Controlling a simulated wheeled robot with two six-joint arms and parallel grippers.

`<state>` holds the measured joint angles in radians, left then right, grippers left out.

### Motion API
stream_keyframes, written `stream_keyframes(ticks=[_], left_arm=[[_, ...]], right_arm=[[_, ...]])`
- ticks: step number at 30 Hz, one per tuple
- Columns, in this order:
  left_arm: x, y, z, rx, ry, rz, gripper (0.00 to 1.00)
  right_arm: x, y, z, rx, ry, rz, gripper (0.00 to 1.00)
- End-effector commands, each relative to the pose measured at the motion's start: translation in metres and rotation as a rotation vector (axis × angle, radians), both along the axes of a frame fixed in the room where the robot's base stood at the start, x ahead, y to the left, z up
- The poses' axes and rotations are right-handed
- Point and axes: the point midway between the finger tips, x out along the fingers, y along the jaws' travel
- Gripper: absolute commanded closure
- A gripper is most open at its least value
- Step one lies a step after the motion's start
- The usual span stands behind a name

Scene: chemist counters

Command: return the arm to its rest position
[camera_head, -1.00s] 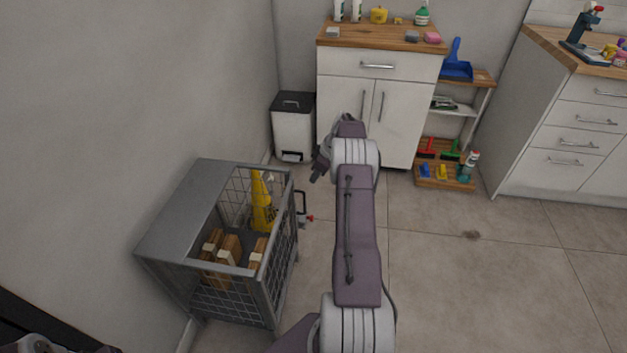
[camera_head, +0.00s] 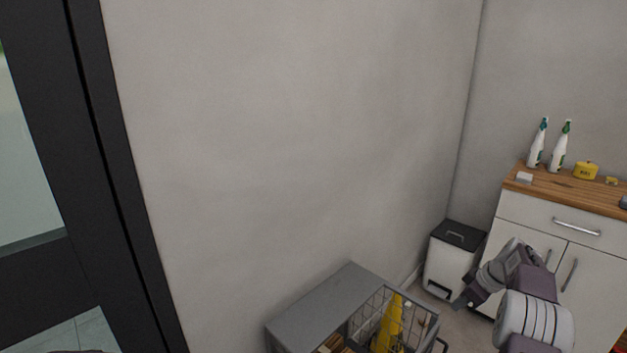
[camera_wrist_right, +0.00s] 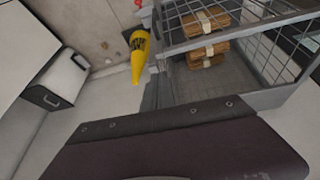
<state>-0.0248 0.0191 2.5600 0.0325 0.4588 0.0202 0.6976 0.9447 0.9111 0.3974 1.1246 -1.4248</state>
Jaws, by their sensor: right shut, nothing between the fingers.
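My right arm (camera_head: 537,322) comes up from the bottom right in the head view, bent, with purple and white segments. My right gripper (camera_head: 461,303) is at its end, pointing down and left. It is shut and empty, in front of the white bin and to the right of the wire cage. My left gripper does not show.
A white bin (camera_head: 449,264) stands beside a white cabinet (camera_head: 523,217) with bottles (camera_head: 538,146) on top. A dark door frame (camera_head: 105,170) is at left.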

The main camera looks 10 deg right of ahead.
Motion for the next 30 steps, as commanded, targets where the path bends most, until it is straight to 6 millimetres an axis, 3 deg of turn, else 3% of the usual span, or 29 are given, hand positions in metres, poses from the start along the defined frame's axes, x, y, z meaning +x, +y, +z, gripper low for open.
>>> stream_keyframes(ticks=[1,2,5,6,9,12,17,21,23,24,26,27,28,30], left_arm=[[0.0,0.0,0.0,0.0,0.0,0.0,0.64],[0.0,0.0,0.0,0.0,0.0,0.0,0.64],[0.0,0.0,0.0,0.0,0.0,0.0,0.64],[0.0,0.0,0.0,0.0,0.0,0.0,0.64],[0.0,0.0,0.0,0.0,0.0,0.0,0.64],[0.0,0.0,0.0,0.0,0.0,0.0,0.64],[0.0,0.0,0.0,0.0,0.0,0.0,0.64],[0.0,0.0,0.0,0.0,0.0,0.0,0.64],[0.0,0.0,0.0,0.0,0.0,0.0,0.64],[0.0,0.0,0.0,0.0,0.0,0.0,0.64],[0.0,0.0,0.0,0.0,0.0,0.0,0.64],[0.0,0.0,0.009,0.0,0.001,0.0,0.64],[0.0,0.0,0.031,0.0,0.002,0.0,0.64],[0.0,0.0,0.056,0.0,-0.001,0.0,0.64]], right_arm=[[0.016,0.035,0.025,-0.017,-0.022,0.07,1.0],[0.021,0.06,0.037,-0.021,-0.023,0.115,1.0],[0.014,0.147,0.063,-0.04,0.002,0.259,1.0],[0.003,0.182,0.069,-0.044,0.023,0.291,1.0],[-0.043,0.252,0.069,-0.053,0.09,0.289,1.0],[-0.098,0.292,0.055,-0.061,0.158,0.219,1.0],[-0.175,0.311,0.023,-0.07,0.242,0.04,1.0],[-0.235,0.303,-0.01,-0.064,0.316,-0.194,1.0],[-0.255,0.298,-0.025,-0.057,0.349,-0.322,1.0],[-0.26,0.296,-0.03,-0.045,0.349,-0.405,1.0],[-0.248,0.294,-0.029,-0.008,0.311,-0.534,1.0],[-0.246,0.294,-0.019,0.012,0.309,-0.606,1.0],[-0.246,0.294,0.003,0.01,0.31,-0.598,1.0],[-0.246,0.294,0.027,0.009,0.312,-0.595,1.0]])
